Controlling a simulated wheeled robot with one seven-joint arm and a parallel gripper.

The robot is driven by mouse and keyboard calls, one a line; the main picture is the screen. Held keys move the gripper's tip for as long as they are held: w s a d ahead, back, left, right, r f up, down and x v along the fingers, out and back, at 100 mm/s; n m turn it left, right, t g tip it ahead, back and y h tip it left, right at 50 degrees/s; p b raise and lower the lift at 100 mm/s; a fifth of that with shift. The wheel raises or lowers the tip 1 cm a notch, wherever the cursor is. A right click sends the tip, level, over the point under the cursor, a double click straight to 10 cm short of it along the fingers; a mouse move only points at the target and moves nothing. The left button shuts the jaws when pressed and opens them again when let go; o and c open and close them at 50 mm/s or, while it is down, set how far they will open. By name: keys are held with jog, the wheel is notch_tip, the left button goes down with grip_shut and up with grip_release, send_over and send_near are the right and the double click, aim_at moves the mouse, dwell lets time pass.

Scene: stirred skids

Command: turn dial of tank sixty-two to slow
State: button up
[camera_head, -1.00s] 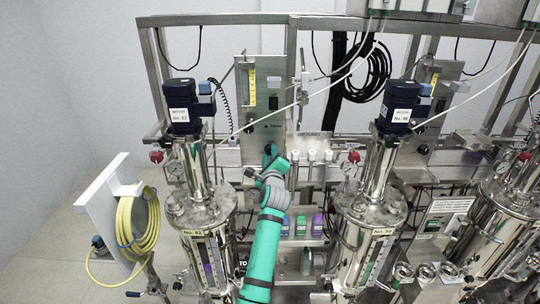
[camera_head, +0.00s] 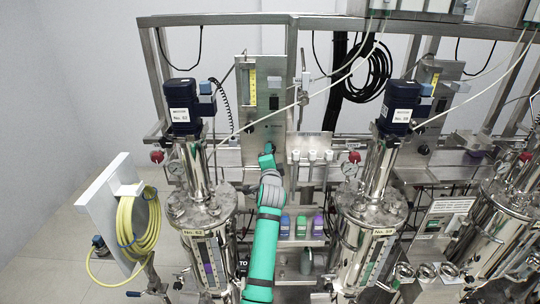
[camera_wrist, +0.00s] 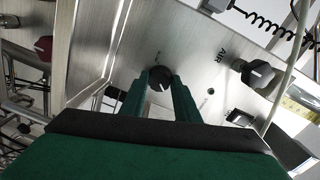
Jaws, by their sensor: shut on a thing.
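The steel tank labelled No. 62 (camera_head: 205,219) stands left of my arm in the head view, with a dark blue motor (camera_head: 183,106) on top marked No. 62. Behind it is an upright steel panel (camera_head: 262,104). In the wrist view, a round black dial (camera_wrist: 159,78) on the panel (camera_wrist: 205,60) sits between the two green fingers of my gripper (camera_wrist: 160,88), which is shut on it. Small marks around the dial are too small to read. In the head view my gripper (camera_head: 268,150) reaches the panel's lower part; its fingertips are hard to make out.
A second black knob (camera_wrist: 257,74) beside the word AIR is right of my gripper in the wrist view. A red knob (camera_wrist: 43,46) is at the left. A yellow hose coil (camera_head: 138,222) hangs left of the tank.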

jog(key=n, duration=0.4)
jog(key=shift+f+h, duration=0.1)
jog(key=shift+h, duration=0.3)
jog(key=n, duration=0.3)
jog(key=shift+n, duration=0.4)
jog(key=n, duration=0.3)
jog(key=shift+f+n, duration=0.1)
jog(key=shift+n, duration=0.2)
jog(key=n, duration=0.4)
jog(key=shift+h, duration=0.3)
jog(key=n, duration=0.4)
jog(key=shift+d+f+n+t, duration=0.1)
jog(key=shift+n+t, duration=0.2)
jog(key=shift+n, duration=0.1)
jog(key=n, duration=0.3)
jog(key=shift+n, duration=0.3)
jog(key=n, duration=0.4)
jog(key=shift+n, duration=0.3)
jog(key=shift+n+t, duration=0.3)
jog(key=shift+n, duration=1.3)
